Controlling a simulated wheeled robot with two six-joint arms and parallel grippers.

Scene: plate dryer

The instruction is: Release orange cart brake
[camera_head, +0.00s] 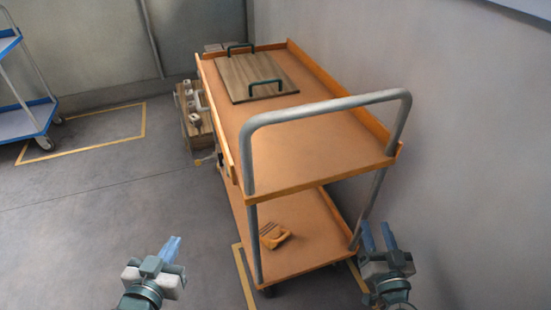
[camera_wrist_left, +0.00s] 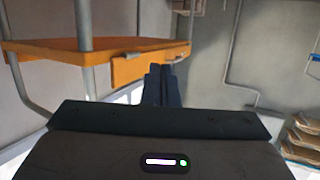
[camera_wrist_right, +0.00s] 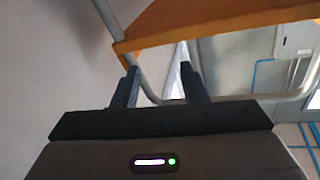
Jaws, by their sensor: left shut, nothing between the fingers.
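The orange cart (camera_head: 305,145) stands against the right wall, with a grey tubular handle (camera_head: 320,107) at its near end. A small dark fitting with a yellow-orange end (camera_head: 207,161) shows on the cart's left side; I cannot tell whether it is the brake. A dark caster (camera_head: 268,291) shows under the near left corner. My left gripper (camera_head: 171,249) is shut and empty, over the floor left of the cart, apart from it. My right gripper (camera_head: 378,237) is open and empty, close to the cart's near right corner; the cart's underside shows beyond its fingers in the right wrist view (camera_wrist_right: 160,85).
A wooden board (camera_head: 256,75) with two dark green handles lies on the cart's top. A small yellow-orange object (camera_head: 274,235) rests on the lower shelf. A wooden box (camera_head: 194,112) stands behind the cart's left side. A blue cart (camera_head: 24,115) is far left. Open floor lies between.

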